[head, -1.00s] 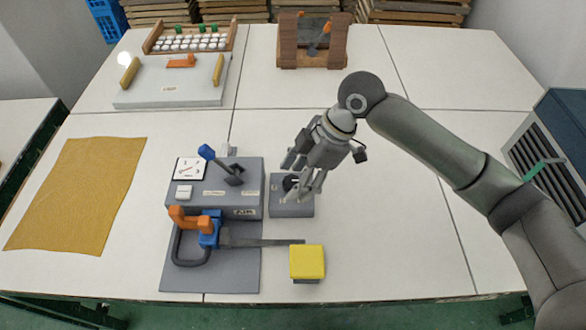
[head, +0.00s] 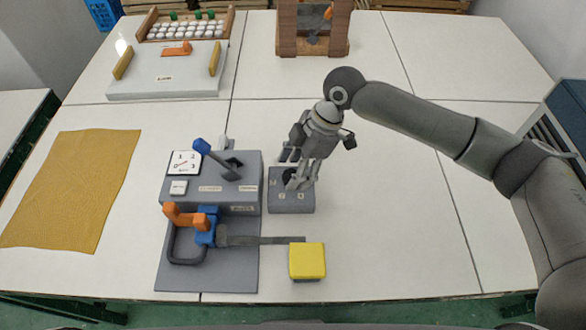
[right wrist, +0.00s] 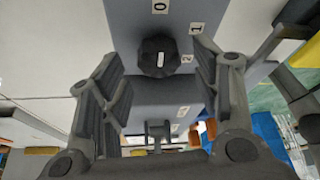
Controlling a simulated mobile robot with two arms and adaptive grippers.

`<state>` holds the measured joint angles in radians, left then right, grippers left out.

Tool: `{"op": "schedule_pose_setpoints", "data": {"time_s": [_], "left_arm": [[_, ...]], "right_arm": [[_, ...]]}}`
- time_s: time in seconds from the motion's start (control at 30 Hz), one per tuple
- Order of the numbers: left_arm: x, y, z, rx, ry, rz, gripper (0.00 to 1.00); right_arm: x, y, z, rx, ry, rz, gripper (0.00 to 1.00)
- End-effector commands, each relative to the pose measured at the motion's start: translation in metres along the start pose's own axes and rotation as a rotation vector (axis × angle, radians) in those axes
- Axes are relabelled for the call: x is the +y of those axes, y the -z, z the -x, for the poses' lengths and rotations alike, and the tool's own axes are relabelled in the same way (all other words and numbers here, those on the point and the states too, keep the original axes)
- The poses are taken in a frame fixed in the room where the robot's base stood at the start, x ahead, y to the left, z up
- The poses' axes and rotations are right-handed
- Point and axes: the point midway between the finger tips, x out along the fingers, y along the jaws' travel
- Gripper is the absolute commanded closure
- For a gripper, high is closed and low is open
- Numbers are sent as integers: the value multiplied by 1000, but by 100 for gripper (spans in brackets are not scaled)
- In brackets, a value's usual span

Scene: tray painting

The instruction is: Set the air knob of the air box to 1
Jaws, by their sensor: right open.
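The grey air box (head: 237,177) carries a dial gauge, a blue-tipped lever and a low side block (head: 291,202) with number labels. The black air knob (right wrist: 158,55) sits on that block, and shows a short white mark on its face. Labels 0 (right wrist: 160,6), 1 (right wrist: 196,28) and 2 (right wrist: 187,58) lie around it in the right wrist view. My right gripper (head: 294,172) is open above the block. In the right wrist view its fingers (right wrist: 162,72) stand on either side of the knob, with gaps showing. In the head view the gripper partly hides the knob.
A yellow block (head: 307,260) and an orange-and-blue clamp (head: 207,228) stand in front of the air box. An ochre cloth (head: 72,190) lies at the left. A white tray (head: 165,80) and a brown wooden stand (head: 313,42) are behind. The table at the right is clear.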

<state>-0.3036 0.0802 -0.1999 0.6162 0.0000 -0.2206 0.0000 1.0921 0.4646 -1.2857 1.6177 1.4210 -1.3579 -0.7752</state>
Motion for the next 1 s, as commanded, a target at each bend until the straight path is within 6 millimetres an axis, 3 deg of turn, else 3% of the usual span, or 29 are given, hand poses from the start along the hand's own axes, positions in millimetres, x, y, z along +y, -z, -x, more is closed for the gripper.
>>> {"op": "schedule_pose_setpoints", "data": {"time_s": [0.17, 0.47, 0.8, 1.0], "left_arm": [[0, 2, 1, 4, 0, 0, 100], [-1, 7, 1, 11, 1, 0, 100], [-1, 7, 1, 11, 1, 0, 100], [-1, 7, 4, 11, 1, 0, 100]], "right_arm": [[0, 0, -13, 0, 0, 0, 42], [0, 0, -15, 0, -1, 1, 44], [0, 0, -15, 0, 0, 0, 87], [0, 0, -14, 0, -4, -10, 88]]}}
